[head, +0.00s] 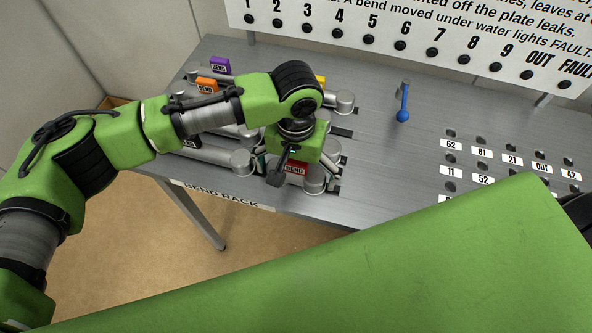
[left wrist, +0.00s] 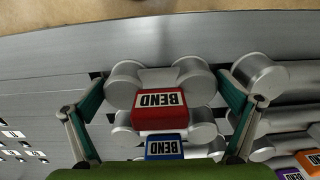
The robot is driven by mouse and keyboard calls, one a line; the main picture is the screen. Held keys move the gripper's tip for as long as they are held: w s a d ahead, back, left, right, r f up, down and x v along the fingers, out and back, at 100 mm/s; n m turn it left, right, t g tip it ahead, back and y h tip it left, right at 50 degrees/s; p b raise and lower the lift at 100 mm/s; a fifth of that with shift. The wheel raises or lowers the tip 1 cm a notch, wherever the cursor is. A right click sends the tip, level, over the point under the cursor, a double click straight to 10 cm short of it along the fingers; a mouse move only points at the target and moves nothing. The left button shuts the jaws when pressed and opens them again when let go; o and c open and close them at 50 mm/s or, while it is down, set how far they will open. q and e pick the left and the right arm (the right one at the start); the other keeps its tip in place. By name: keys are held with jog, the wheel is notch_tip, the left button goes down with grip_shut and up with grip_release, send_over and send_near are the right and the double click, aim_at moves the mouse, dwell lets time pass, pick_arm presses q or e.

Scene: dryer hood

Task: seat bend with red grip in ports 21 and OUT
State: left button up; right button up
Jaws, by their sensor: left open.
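The bend with the red grip (head: 296,168) lies at the front of the bend rack, partly hidden by my left gripper. The left wrist view shows its red BEND block (left wrist: 160,107) between two grey pipe ends. My left gripper (left wrist: 163,110) is open, its fingers apart on either side of this bend; whether they touch it I cannot tell. In the head view the left gripper (head: 288,168) points down over it. Port 21 (head: 513,147) and port OUT (head: 541,154) are dark holes above their labels on the right; both look empty. My right gripper is out of view.
Bends with blue (left wrist: 163,147), orange (head: 206,85) and purple (head: 219,66) grips lie close by. A sign panel (head: 420,35) runs along the back. My green arm link covers the lower right, hiding some ports.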

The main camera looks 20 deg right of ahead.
pick_arm(q)
jog(key=c, duration=1.1)
jog(key=shift+r, duration=0.1)
